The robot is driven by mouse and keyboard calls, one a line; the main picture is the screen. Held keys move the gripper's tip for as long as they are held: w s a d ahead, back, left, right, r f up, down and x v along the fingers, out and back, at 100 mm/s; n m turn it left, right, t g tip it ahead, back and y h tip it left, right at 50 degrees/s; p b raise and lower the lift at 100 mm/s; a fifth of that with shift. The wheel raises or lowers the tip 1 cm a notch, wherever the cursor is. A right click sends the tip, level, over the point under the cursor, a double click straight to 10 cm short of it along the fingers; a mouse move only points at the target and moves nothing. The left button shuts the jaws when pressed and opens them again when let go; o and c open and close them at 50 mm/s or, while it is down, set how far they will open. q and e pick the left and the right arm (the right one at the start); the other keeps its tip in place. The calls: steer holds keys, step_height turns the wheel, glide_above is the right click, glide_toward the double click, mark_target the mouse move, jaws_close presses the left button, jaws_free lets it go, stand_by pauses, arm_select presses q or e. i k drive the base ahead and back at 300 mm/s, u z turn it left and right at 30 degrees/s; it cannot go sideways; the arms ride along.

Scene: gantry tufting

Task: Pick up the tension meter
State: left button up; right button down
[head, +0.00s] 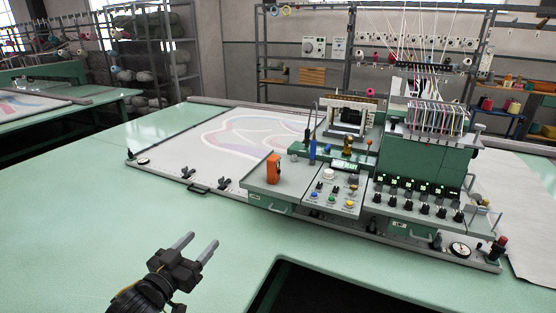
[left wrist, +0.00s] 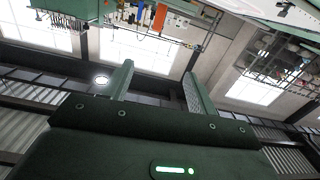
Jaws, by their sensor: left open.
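An orange, block-shaped device (head: 273,168), which I take to be the tension meter, stands upright at the left end of the green machine's control deck in the head view. An orange shape at the top of the left wrist view (left wrist: 159,19) looks like the same device. My left gripper (head: 196,244) is open and empty above the green table, in front of the machine and to the lower left of the device, well apart from it. Its two spread fingers also show in the left wrist view (left wrist: 157,82). My right gripper is not in view.
The control deck (head: 331,198) has knobs and buttons, with blue-handled tools (head: 312,150) beside the orange device. Clamps and a rail (head: 160,172) run along the frame's front edge. A dark cutout opens in the table at bottom centre. The green table (head: 80,230) at left is clear.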

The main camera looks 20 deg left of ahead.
mark_target(273, 162)
steer(key=i, duration=1.1)
steer(key=z, duration=0.05)
